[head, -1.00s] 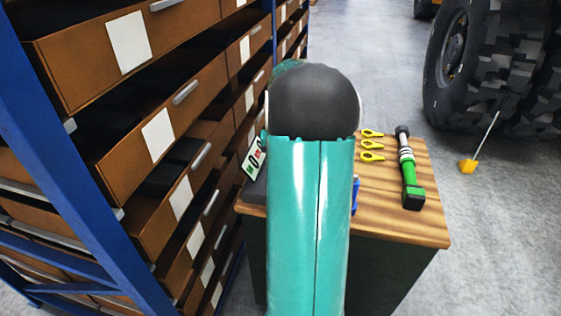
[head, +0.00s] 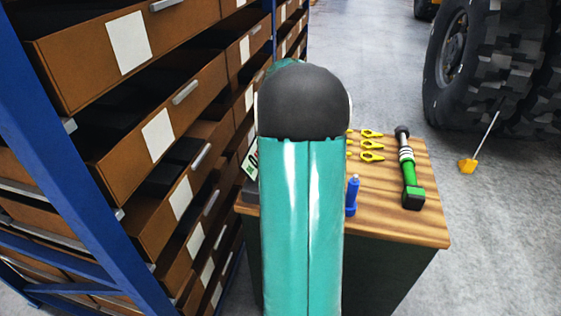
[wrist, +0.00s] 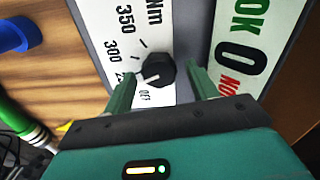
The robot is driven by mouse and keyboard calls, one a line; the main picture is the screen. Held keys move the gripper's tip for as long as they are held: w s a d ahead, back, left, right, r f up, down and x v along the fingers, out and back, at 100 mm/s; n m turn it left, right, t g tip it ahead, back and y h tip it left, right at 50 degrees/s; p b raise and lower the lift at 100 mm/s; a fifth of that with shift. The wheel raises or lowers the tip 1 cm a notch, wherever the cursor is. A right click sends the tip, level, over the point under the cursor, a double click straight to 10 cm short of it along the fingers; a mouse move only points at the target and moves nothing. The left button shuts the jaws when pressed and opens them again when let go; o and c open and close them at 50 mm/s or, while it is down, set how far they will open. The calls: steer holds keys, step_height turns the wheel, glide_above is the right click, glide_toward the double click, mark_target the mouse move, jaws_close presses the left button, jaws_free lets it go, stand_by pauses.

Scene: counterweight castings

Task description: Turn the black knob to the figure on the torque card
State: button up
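The black knob (wrist: 157,72) sits on a white dial plate (wrist: 100,14) marked Nm, 350, 300, a partly hidden figure starting with 2, and OFF. A pale pointer line on the knob points toward the lower left, near the partly hidden figure; the exact setting is unclear. My gripper (wrist: 162,68) is open, with a finger on either side of the knob and a gap at least on the right. A sign reading OK, 0 and NOK (wrist: 236,55) stands right of the dial. No separate torque card is clearly readable. In the head view my arm hides the knob and gripper.
The wooden bench top (head: 400,228) holds a green-and-black tool (head: 410,175), several yellow clips (head: 371,156) and an upright blue item (head: 352,195). Shelving with brown drawers (head: 180,140) stands close on the left. A large tyre (head: 500,70) is behind right.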

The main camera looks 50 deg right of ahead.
step_height(320, 180, up, 14)
steer(key=shift+f, duration=0.15)
stand_by(0.6)
stand_by(0.4)
steer(key=w+a+r+n+t+h, duration=0.1)
steer(key=a+r+n, duration=0.15)
steer(key=a, duration=0.85)
steer(key=w+a+r+n+t, duration=0.1)
steer(key=a+r+n, duration=0.15)
steer(key=a, duration=0.85)
steer(key=s+a+f+n+t, duration=0.1)
steer(key=s+a+f+n, duration=0.1)
steer(key=s+a, duration=0.3)
steer(key=s+a+f+n+t+y, duration=0.1)
steer(key=s+a+n, duration=0.4)
steer(key=a, duration=0.9)
step_height(320, 180, down, 3)
steer(key=shift+a+r+t, duration=0.2)
steer(key=shift+t, duration=0.6)
